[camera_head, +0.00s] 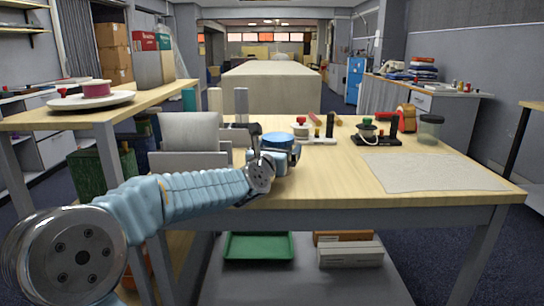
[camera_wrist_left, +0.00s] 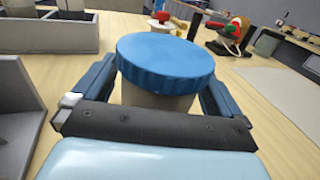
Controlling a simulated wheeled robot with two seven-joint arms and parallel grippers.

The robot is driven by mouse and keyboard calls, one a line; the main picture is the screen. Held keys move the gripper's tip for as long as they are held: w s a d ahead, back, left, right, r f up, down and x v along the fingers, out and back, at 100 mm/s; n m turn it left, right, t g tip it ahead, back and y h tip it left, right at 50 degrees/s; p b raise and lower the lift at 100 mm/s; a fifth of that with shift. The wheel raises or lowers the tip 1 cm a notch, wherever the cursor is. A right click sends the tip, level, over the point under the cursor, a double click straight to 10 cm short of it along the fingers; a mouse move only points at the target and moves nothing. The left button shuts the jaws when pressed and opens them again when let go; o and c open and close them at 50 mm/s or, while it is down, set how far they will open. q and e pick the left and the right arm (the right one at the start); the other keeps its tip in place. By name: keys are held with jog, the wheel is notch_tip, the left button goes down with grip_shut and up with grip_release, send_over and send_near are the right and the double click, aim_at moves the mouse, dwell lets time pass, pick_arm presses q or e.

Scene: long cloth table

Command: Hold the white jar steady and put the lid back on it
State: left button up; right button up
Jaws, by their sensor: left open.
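The white jar (camera_wrist_left: 150,98) stands on the wooden table, with a ribbed blue lid (camera_wrist_left: 165,62) on top of it. The lid looks level; whether it is fully seated I cannot tell. In the head view the blue lid (camera_head: 280,139) shows near the table's front left, and the jar body is mostly hidden by my gripper. My left gripper (camera_head: 272,161) is open, with one finger on each side of the jar, below the lid; its fingers also show in the left wrist view (camera_wrist_left: 158,92). My right gripper is not in view.
A grey bin (camera_head: 190,131) and grey plates stand left of the jar. Behind it are a white fixture with a red knob (camera_head: 301,121) and a black fixture (camera_head: 376,139). A clear jar (camera_head: 431,129) stands far right. A pale mat (camera_head: 435,172) lies bare at the right.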

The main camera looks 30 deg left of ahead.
pick_arm(q)
jog(key=b+v, duration=0.3)
jog(key=v, duration=0.8)
jog(key=shift+s+d, duration=0.15)
jog(key=shift+s, duration=0.25)
